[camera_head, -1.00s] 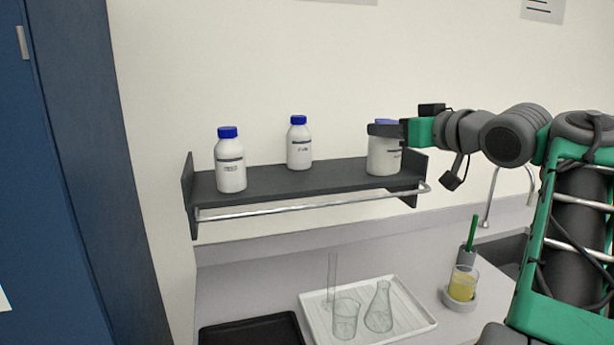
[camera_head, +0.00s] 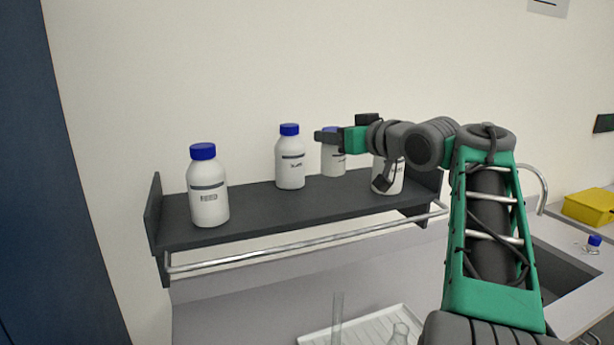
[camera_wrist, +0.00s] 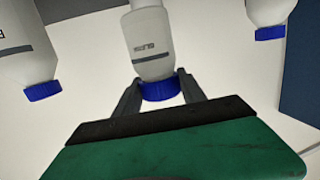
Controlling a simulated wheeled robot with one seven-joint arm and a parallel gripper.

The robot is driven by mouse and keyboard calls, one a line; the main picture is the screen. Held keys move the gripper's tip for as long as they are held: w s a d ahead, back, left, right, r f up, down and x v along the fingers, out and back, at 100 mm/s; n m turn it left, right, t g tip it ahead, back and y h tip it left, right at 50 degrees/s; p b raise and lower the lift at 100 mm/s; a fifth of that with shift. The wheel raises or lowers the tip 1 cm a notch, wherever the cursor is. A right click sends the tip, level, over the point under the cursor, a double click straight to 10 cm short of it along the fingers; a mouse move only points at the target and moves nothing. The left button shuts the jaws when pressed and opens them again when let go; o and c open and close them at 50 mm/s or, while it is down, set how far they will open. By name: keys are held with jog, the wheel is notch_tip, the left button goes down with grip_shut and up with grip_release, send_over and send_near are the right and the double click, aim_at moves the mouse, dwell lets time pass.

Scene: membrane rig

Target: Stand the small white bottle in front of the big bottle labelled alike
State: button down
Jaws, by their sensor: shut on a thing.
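My gripper (camera_head: 330,137) is shut on a small white bottle (camera_head: 333,160) with a blue cap, near the cap. The bottle is upright; I cannot tell whether its base touches the shelf. The wrist view shows it upside down between the fingers (camera_wrist: 158,98), its print (camera_wrist: 148,50) too small to read. Three white bottles with blue caps stand on the dark shelf: one at the left end (camera_head: 208,192), one in the middle (camera_head: 290,162) just left of the held bottle, one at the right (camera_head: 388,178) partly hidden by my arm. Their labels are unreadable.
The dark shelf (camera_head: 255,215) has a metal rail (camera_head: 300,240) along its front and raised end plates. Shelf room is free between the left and middle bottles. Below are a white tray (camera_head: 345,335) with glassware, a sink and a yellow box (camera_head: 590,207).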

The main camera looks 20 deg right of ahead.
jog(key=w+a+f, duration=0.1)
jog(key=w+f, duration=0.1)
jog(key=f, duration=0.1)
jog(key=w+a+f+p, duration=0.1)
jog(key=w+f, duration=0.1)
jog(key=f, duration=0.1)
jog(key=w+a+f+p, duration=0.1)
jog(key=w+f, duration=0.1)
jog(key=f, duration=0.2)
jog(key=shift+w+a, duration=0.15)
jog(key=shift+w, duration=0.25)
jog(key=shift+f, duration=0.15)
jog(key=shift+f, duration=0.1)
jog(key=c, duration=0.7)
grip_release()
jog(key=shift+o, duration=0.2)
